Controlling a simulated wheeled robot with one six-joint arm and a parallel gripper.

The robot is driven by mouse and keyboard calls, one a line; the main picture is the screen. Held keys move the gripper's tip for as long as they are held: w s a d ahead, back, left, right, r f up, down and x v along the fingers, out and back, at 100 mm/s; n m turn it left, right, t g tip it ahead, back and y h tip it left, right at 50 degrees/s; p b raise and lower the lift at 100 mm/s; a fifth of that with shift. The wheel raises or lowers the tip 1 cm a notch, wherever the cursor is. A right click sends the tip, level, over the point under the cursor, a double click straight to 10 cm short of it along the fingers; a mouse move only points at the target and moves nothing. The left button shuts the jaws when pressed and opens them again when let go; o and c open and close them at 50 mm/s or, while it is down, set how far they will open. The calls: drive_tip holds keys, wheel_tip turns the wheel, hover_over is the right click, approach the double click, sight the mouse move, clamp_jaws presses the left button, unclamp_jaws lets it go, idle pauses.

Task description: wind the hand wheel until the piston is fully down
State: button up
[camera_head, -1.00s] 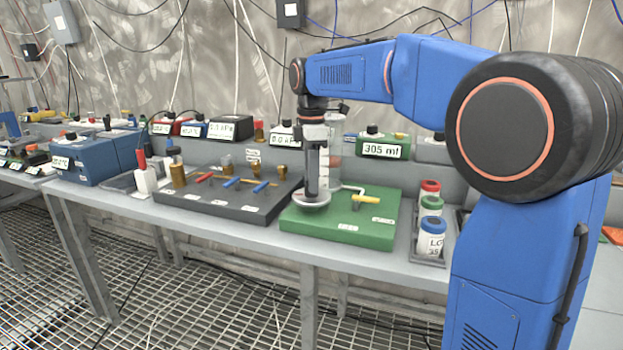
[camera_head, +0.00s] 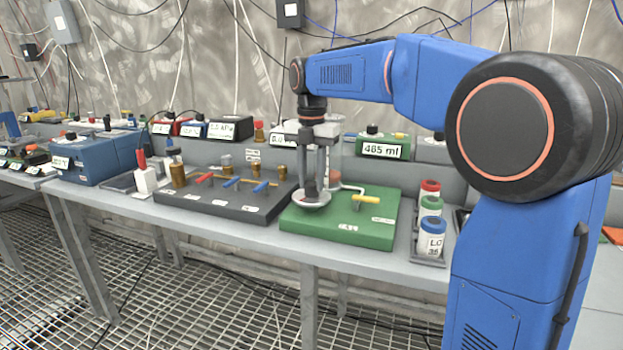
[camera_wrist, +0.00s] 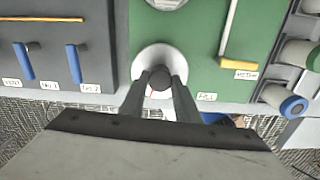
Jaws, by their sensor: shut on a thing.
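The hand wheel (camera_head: 312,200) is a pale round disc at the front left of the green base (camera_head: 345,232). It also shows in the wrist view (camera_wrist: 172,60), with a dark round knob (camera_wrist: 160,77) near its lower edge. My gripper (camera_head: 314,186) points straight down over the wheel. In the wrist view my gripper's two fingers (camera_wrist: 160,82) are shut on the knob. A clear cylinder (camera_head: 335,148) stands behind my gripper and is partly hidden by it; the piston's height cannot be made out. The display (camera_head: 382,150) behind the base reads about 465 ml.
A yellow-handled valve (camera_head: 365,199) sits on the base to the right of the wheel. Several capped bottles (camera_head: 430,218) stand in a rack further right. A dark board (camera_head: 225,195) with red and blue handles lies on the left.

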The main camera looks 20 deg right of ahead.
sight(312, 183)
drive_tip(key=shift+r+n, duration=0.1)
drive_tip(key=shift+n, duration=1.7)
drive_tip(key=o, duration=1.1)
drive_tip(key=shift+c, duration=0.2)
wheel_tip(312, 183, up, 17)
drive_tip(key=shift+r, duration=0.15)
